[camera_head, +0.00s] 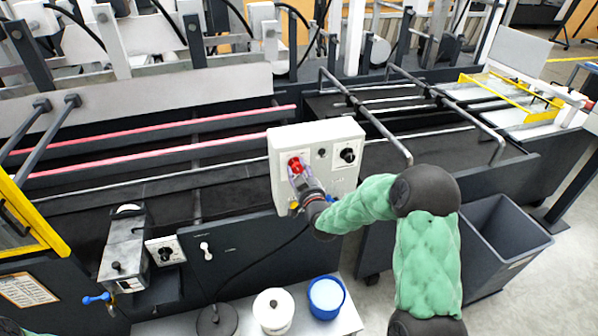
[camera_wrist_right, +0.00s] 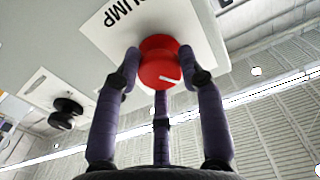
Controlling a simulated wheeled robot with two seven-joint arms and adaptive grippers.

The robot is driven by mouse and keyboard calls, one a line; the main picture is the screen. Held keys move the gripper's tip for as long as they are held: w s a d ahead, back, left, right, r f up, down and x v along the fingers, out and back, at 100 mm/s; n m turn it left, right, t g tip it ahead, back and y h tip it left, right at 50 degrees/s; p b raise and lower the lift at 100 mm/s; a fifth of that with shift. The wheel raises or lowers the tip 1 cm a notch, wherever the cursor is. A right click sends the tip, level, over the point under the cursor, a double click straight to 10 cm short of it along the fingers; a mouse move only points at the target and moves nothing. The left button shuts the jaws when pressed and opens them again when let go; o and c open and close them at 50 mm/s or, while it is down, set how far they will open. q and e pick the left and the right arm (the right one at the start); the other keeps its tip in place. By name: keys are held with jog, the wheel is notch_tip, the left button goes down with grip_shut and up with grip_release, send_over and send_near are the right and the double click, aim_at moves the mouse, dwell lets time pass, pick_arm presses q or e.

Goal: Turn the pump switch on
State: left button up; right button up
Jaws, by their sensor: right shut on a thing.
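The pump switch is a round red knob (camera_wrist_right: 160,62) with a white mark line, on a pale panel with a label reading "PUMP" (camera_wrist_right: 122,18) in the right wrist view. In the head view the red knob (camera_head: 296,164) is on the left side of a white control box (camera_head: 322,133). My right gripper (camera_wrist_right: 162,70) is shut on the red knob, with its purple fingers around the knob's sides. In the head view the right gripper (camera_head: 301,179) partly covers the knob's lower side. The left gripper is not in view.
A black knob (camera_head: 347,155) is on the same box, right of the red one. A smaller panel with a black knob (camera_head: 165,253) is at lower left. A white-lidded pot (camera_head: 273,311) and a blue-rimmed cup (camera_head: 326,297) stand below. A grey bin (camera_head: 506,240) is at right.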

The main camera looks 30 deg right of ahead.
jog(key=shift+f+m+b, duration=0.15)
jog(key=shift+m+b, duration=0.35)
jog(key=shift+b, duration=0.25)
jog(key=m+b, duration=1)
jog(key=b, duration=0.4)
jog(key=shift+f+m, duration=0.15)
jog(key=shift+m, duration=0.25)
jog(key=shift+r+m+b, duration=0.2)
jog(key=shift+m+b, duration=0.9)
jog(key=shift+b, duration=0.35)
jog(key=o, duration=1.2)
jog(key=shift+c, duration=0.2)
jog(key=shift+r, duration=0.1)
jog(key=v, duration=1.2)
